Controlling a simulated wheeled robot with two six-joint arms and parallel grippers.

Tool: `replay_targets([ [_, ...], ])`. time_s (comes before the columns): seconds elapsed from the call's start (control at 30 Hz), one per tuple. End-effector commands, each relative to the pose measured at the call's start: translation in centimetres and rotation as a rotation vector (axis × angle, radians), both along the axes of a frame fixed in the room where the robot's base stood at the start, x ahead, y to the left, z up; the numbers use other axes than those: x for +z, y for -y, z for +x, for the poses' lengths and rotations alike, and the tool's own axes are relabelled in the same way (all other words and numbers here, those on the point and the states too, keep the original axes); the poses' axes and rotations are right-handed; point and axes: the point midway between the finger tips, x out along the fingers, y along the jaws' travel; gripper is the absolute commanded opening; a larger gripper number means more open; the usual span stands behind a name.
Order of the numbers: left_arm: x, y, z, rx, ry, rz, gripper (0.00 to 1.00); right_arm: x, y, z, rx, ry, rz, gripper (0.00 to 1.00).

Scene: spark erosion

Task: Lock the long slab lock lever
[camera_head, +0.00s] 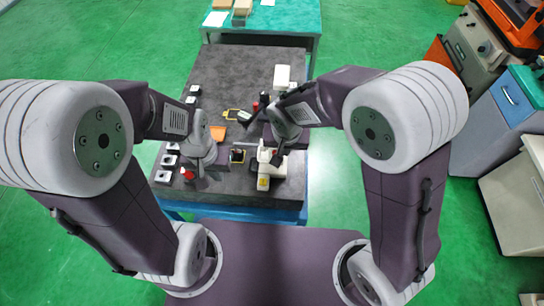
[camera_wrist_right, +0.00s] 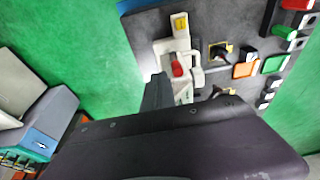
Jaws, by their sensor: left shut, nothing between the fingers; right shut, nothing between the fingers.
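A white fixture (camera_head: 264,183) with a yellow label stands at the front right of the dark table; I take it to carry the lock lever. It also shows in the right wrist view (camera_wrist_right: 188,46), with a red-tipped part (camera_wrist_right: 177,68) on it that may be the lever. My right gripper (camera_head: 277,159) is shut and empty, close above the fixture; contact cannot be told. A dark finger of it shows in the wrist view beside the fixture. My left gripper (camera_head: 201,172) is shut and empty above the table's left part, apart from the fixture. The lever's exact position is unclear.
The dark table (camera_head: 235,70) holds a small black-and-yellow part (camera_head: 237,155), an orange block (camera_head: 218,132), a red button (camera_head: 188,175) and several white-and-black pieces along the left edge. Its far half is mostly clear. Grey cabinets (camera_head: 480,55) stand at the right.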

Motion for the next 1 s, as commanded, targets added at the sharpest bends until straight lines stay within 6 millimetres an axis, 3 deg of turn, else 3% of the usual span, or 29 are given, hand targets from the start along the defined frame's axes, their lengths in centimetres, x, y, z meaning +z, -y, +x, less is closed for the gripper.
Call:
replay_targets([
  [1.0,-1.7,0.0,0.0,0.000,0.000,0.000,0.00,-1.8,0.0,0.0,0.000,0.000,0.000,0.00],
])
